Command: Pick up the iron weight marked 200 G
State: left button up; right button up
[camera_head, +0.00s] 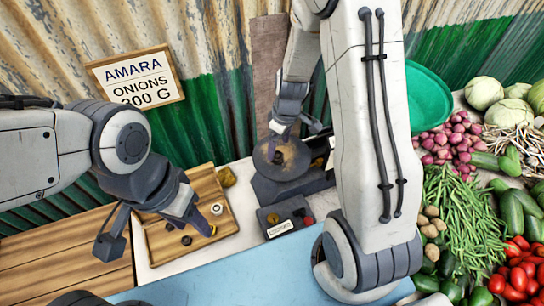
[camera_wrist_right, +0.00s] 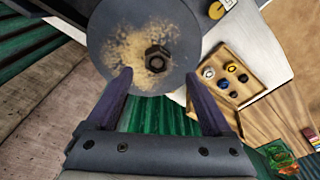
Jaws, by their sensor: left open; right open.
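A dark hexagonal iron weight (camera_wrist_right: 157,56) with a hole in its top rests on the round scale pan (camera_wrist_right: 112,68), among brown crumbs. In the head view it is a small dark shape (camera_head: 277,158) on the pan. Its marking cannot be read. My right gripper (camera_wrist_right: 158,76) is open and empty, its fingertips at either side just short of the weight in the wrist picture. In the head view this gripper (camera_head: 284,138) hangs over the pan. My left gripper (camera_head: 155,232) is open over the wooden tray (camera_head: 160,252), which holds several small weights (camera_wrist_right: 223,84), markings unreadable.
The scale's base (camera_head: 284,217) stands in front of the pan. A yellowish lump (camera_head: 227,176) lies beside the tray. A sign (camera_head: 138,78) for Amara's onions leans at the back. Vegetables (camera_head: 465,215) and a green basin (camera_head: 428,98) fill the right.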

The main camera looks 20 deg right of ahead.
aim_at(277, 155)
jog(key=f, duration=0.5)
jog(key=shift+w+p, duration=0.3)
jog(key=shift+w, duration=0.05)
jog(key=shift+c, duration=0.3)
grip_shut()
